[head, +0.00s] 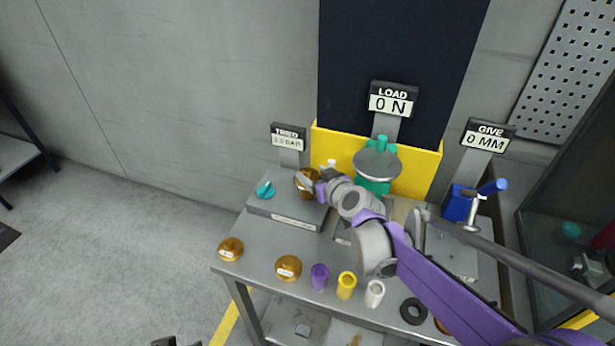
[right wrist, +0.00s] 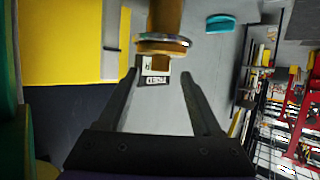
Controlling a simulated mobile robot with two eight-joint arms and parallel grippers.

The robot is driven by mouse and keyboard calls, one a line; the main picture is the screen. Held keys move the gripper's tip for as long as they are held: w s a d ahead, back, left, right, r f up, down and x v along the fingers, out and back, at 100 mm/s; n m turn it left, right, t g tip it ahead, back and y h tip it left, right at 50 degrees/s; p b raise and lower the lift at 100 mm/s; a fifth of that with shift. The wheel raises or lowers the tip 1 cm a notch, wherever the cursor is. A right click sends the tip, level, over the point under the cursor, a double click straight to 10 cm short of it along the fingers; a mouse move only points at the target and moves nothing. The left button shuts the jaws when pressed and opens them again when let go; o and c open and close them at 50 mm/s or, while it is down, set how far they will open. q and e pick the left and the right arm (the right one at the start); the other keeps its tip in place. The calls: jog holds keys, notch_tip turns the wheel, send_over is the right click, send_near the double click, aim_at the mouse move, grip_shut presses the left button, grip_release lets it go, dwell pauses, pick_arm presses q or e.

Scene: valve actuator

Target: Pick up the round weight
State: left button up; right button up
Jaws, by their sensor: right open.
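A brass round weight (head: 305,178) stands on the grey tray (head: 284,216) under the TRIED sign, partly hidden by my right gripper (head: 318,188). In the right wrist view a brass piece with a wide rim (right wrist: 165,46) is just ahead of the open fingers (right wrist: 160,76), with its narrow end towards the gap. I cannot tell whether they touch. Two more brass round weights with pale labels, one at the table's left corner (head: 230,249) and one at its front edge (head: 288,267), lie on the table. A small dark tip, probably my left gripper (head: 170,342), shows at the bottom edge.
A teal knob (head: 265,190) is beside the weight on the tray. Purple (head: 319,276), yellow (head: 346,285) and white (head: 374,293) cylinders line the front edge, with a black ring (head: 414,311) to their right. A green stand with a round plate (head: 376,164) is behind my right arm.

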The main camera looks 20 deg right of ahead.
aim_at(309, 171)
jog(key=x, duration=0.4)
grip_shut()
dwell(0.4)
